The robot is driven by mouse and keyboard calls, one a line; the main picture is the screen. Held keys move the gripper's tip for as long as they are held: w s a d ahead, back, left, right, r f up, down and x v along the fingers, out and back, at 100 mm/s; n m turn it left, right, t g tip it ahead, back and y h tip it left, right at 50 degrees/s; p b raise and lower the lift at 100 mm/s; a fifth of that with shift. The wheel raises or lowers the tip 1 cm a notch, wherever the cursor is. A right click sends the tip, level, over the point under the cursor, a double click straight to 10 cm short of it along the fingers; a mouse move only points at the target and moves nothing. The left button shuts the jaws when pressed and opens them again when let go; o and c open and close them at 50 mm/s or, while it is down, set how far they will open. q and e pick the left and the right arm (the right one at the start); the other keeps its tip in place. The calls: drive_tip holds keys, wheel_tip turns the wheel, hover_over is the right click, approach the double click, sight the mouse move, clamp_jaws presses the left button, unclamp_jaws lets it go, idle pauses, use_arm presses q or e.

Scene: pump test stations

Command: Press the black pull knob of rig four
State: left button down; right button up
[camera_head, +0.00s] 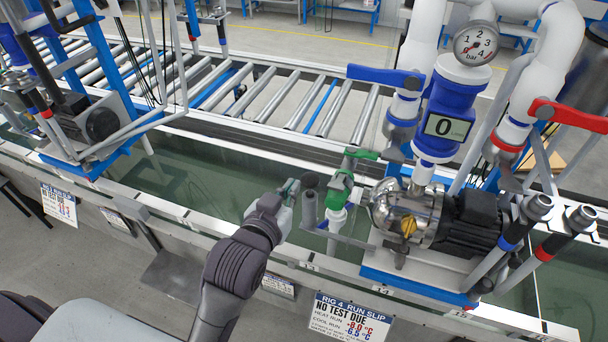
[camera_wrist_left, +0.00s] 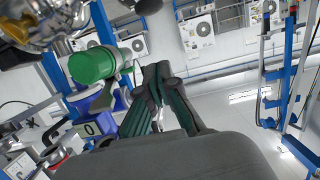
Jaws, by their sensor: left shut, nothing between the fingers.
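The black pull knob (camera_head: 309,181) looks like a small dark round cap on a grey upright post, left of the green-handled valve (camera_head: 340,187) at rig four. A dark rounded piece at the top edge of the left wrist view may be the same knob; I cannot be sure. My left gripper (camera_head: 290,187) is just left of the knob at about its height in the picture; whether they touch is not clear. In the left wrist view the left gripper (camera_wrist_left: 160,72) has its fingers together and is empty. My right gripper is not in view.
Rig four's pump (camera_head: 410,215) and its display (camera_head: 447,126) stand right of the knob, under a pressure gauge (camera_head: 476,43). Blue (camera_head: 385,76) and red (camera_head: 568,115) valve handles stick out. The rig 4 slip (camera_head: 345,318) hangs in front. Rollers (camera_head: 300,105) lie behind.

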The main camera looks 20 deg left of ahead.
use_arm(q)
drive_tip(key=w+p, duration=0.1)
drive_tip(key=w, duration=0.3)
drive_tip(key=p, duration=0.1)
hover_over(307, 184)
wheel_tip(307, 184, down, 2)
wheel_tip(307, 184, down, 4)
drive_tip(key=shift+w+a+r+p, duration=0.1)
drive_tip(key=shift+r+p, duration=0.15)
drive_tip(key=shift+p, duration=0.3)
drive_tip(key=shift+f, duration=0.55)
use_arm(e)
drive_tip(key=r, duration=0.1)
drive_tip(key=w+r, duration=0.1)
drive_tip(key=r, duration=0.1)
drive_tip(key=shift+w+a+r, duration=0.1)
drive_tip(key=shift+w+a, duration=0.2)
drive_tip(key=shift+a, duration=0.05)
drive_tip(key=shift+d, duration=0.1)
use_arm(q)
wheel_tip(307, 184, down, 4)
drive_tip(key=shift+f+b, duration=0.2)
drive_tip(key=shift+b, duration=0.95)
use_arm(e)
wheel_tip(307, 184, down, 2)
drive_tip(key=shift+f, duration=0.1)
